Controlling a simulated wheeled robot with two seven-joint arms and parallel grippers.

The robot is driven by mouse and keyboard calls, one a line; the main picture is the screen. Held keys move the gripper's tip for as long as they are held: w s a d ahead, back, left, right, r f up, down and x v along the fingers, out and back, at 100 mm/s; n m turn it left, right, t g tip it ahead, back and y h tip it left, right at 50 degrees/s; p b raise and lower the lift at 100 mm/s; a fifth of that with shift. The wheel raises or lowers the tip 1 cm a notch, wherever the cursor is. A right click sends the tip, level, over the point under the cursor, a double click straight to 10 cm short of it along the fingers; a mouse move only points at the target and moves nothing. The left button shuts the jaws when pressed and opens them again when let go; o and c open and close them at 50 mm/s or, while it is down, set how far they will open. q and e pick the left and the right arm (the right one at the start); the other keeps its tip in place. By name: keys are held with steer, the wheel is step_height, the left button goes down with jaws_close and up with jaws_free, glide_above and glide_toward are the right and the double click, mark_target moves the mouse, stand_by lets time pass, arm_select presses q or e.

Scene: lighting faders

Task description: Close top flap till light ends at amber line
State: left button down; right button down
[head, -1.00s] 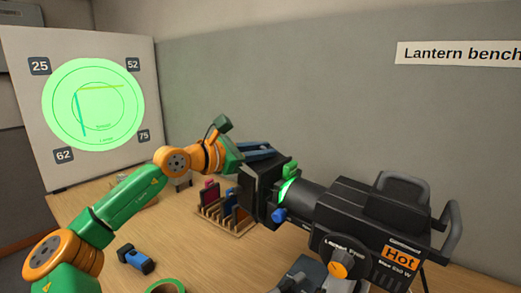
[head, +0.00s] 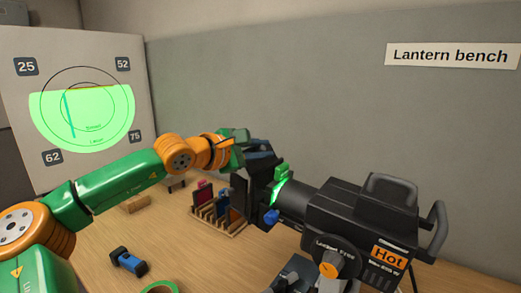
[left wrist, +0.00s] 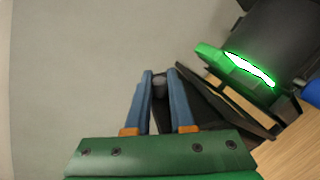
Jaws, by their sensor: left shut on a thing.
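The black lantern (head: 350,215) stands on the bench, its dark flaps at its front end. My left gripper (head: 258,150) is at the top flap (head: 264,169). In the left wrist view, its blue fingers (left wrist: 160,82) are shut on a small dark knob (left wrist: 160,90) beside the dark flap plate (left wrist: 215,105). The green light patch (head: 82,120) on the white board has a flat top edge. The thin amber line (head: 92,88) lies along that edge, and I see no clear gap between them. My right gripper is not in view.
A wooden rack (head: 218,220) with coloured pieces stands below my left gripper. A blue and black tool (head: 128,262) and a green tape ring (head: 160,287) lie on the bench. The lantern carries a "Hot" label (head: 389,257).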

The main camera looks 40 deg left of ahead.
mark_target(259, 150)
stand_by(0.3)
arm_select(q)
steer(key=c, duration=0.8)
jaws_free()
steer(key=shift+o, duration=0.2)
steer(key=shift+s+b, duration=0.2)
steer(key=shift+b, duration=0.1)
steer(key=b+v, duration=0.4)
steer(key=v, duration=0.2)
steer(key=shift+s+b, duration=0.15)
steer(key=shift+b, duration=0.2)
steer(key=shift+s+r, duration=0.15)
steer(key=shift+s, duration=0.1)
